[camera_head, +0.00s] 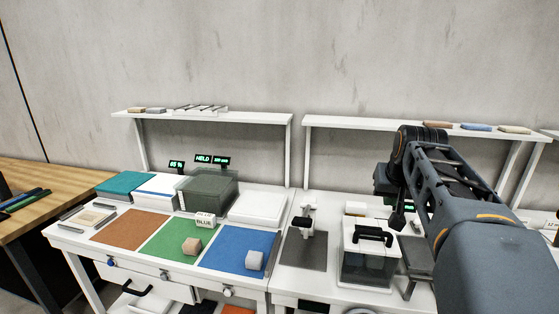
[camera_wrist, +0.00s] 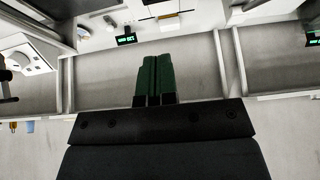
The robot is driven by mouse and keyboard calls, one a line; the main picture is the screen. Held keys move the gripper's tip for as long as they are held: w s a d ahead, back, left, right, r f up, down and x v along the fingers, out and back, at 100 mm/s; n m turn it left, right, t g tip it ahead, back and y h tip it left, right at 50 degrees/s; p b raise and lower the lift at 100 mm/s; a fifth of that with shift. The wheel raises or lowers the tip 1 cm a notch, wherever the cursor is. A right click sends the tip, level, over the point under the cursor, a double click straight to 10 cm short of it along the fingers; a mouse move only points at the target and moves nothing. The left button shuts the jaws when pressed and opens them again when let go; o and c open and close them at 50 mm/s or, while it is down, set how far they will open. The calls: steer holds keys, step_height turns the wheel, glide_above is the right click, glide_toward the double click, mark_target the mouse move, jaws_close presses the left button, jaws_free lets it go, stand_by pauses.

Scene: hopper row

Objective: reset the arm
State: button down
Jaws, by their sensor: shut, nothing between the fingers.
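My gripper shows in the wrist view with its two green fingers (camera_wrist: 155,62) side by side and closed together, with nothing held. In the head view my arm comes in from the right and bends down. The small dark end of my gripper (camera_head: 398,217) is above the right white table, beside the clear box with a black handle (camera_head: 368,262). The fingers are mostly hidden by the arm in that view.
Shelves (camera_head: 205,115) stand behind. A wooden table (camera_head: 40,180) is at far left.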

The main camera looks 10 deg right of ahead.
steer(key=s+a+f+n+g+y, duration=0.1)
steer(key=s+a+f+n, duration=0.1)
steer(key=s+a+f, duration=0.4)
steer(key=s+a+f+n+y, duration=0.1)
steer(key=s+a+f+n, duration=0.1)
steer(key=s+a+f, duration=0.4)
steer(key=a+f, duration=0.4)
steer(key=f, duration=0.2)
steer(key=shift+s+a+f+g, duration=0.2)
steer(key=shift+s+a+g, duration=0.1)
steer(key=shift+a+g, duration=0.1)
